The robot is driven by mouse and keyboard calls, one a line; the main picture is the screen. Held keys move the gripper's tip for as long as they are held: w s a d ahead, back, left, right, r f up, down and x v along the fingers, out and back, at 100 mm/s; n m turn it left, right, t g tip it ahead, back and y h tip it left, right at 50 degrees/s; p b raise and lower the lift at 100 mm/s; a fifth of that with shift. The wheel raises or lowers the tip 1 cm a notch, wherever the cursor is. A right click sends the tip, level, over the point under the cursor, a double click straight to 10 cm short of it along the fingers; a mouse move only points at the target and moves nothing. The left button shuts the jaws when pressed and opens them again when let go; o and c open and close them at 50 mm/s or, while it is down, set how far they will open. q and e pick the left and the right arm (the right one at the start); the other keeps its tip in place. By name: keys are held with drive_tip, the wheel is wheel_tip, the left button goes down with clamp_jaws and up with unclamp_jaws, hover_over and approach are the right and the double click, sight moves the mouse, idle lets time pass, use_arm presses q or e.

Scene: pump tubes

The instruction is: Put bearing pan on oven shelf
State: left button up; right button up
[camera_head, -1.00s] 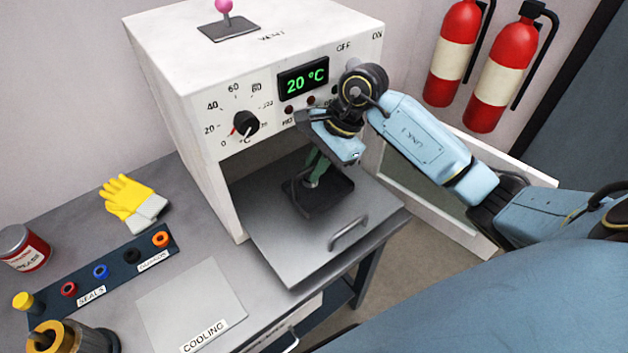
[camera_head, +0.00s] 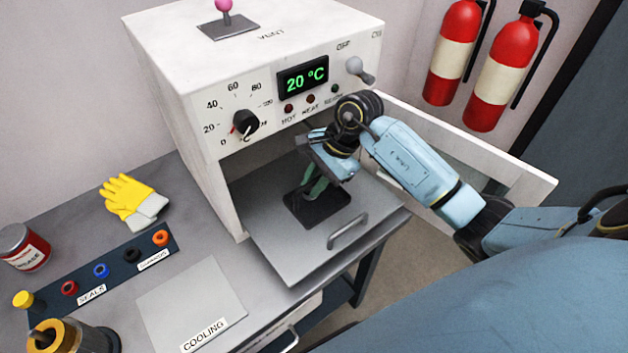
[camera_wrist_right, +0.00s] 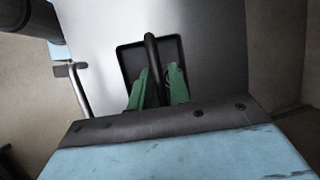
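The dark square bearing pan (camera_head: 325,213) rests on the grey oven shelf (camera_head: 285,250), near the oven's mouth. In the right wrist view its dark handle bar (camera_wrist_right: 152,50) runs between the green fingertips. My right gripper (camera_head: 312,190) points down over the pan. Its fingers (camera_wrist_right: 160,88) stand on either side of the bar, with a gap between them, and look open. The fingers and arm hide part of the pan, and the bearing is hard to make out. My left gripper is not in view.
The white oven (camera_head: 190,100) stands open, its door (camera_head: 525,178) swung to the right. The shelf has a front handle (camera_head: 348,232). Left on the bench are a yellow glove (camera_head: 130,200), a seals rack (camera_head: 85,288) and the cooling plate (camera_head: 195,300). Fire extinguishers (camera_head: 500,80) hang at right.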

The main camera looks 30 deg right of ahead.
drive_tip(key=shift+o, duration=1.1)
drive_tip(key=shift+r, duration=0.15)
drive_tip(key=v, duration=1.2)
